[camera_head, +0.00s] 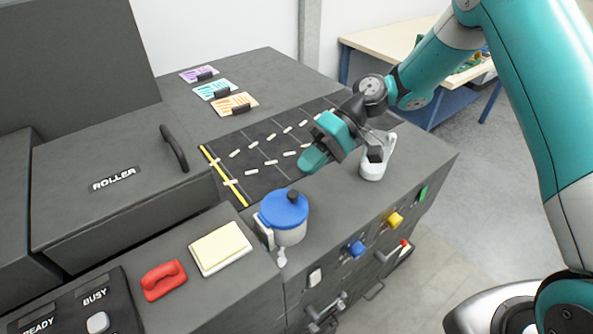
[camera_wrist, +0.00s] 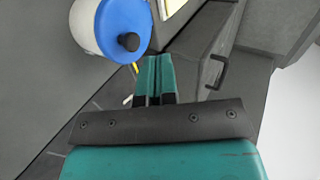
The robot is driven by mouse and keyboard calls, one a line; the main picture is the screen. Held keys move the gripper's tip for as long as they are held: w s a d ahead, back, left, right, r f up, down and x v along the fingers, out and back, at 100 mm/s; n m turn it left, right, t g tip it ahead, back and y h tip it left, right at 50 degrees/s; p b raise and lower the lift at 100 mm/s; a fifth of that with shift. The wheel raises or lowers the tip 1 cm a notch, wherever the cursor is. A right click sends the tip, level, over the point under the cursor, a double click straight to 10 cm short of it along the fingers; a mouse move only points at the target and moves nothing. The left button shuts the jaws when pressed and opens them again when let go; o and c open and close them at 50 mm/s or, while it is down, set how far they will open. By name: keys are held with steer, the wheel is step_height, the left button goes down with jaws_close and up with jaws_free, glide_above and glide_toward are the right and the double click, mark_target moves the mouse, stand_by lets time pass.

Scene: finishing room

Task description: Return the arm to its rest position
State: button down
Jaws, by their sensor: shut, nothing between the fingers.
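My arm (camera_head: 437,62) reaches in from the upper right of the head view. My gripper (camera_head: 314,159) hangs over the grey machine top, between the blue-lidded pot (camera_head: 286,214) and a small white holder (camera_head: 374,168). The gripper is shut and empty. In the wrist view its teal fingers (camera_wrist: 154,78) lie side by side, with the blue-lidded pot (camera_wrist: 110,25) to their upper left. The gripper looks apart from the pot. The arm partly hides the white holder.
The roller machine's cover (camera_head: 116,185) with a black handle stands left. A yellow pad (camera_head: 220,247) and a red handle (camera_head: 163,280) lie in front. Colored cards (camera_head: 215,90) lie at the back. Knobs (camera_head: 356,249) stick out of the front face. Open floor (camera_head: 430,260) lies right.

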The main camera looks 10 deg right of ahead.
steer(key=w+d+r+b, duration=0.15)
steer(key=w+d, duration=0.25)
steer(key=d, duration=0.4)
steer(key=s+a+r+t+h+b, duration=0.25)
steer(key=s+a+r, duration=0.35)
steer(key=s+r, duration=0.3)
steer(key=s+d+f+t+h, duration=0.1)
steer(key=s+h, duration=0.1)
steer(key=s, duration=0.6)
steer(key=s+d+f+n+t+h+b, duration=0.1)
steer(key=s, duration=0.7)
steer(key=shift+d+t+h, duration=0.35)
steer(key=shift+d, duration=0.05)
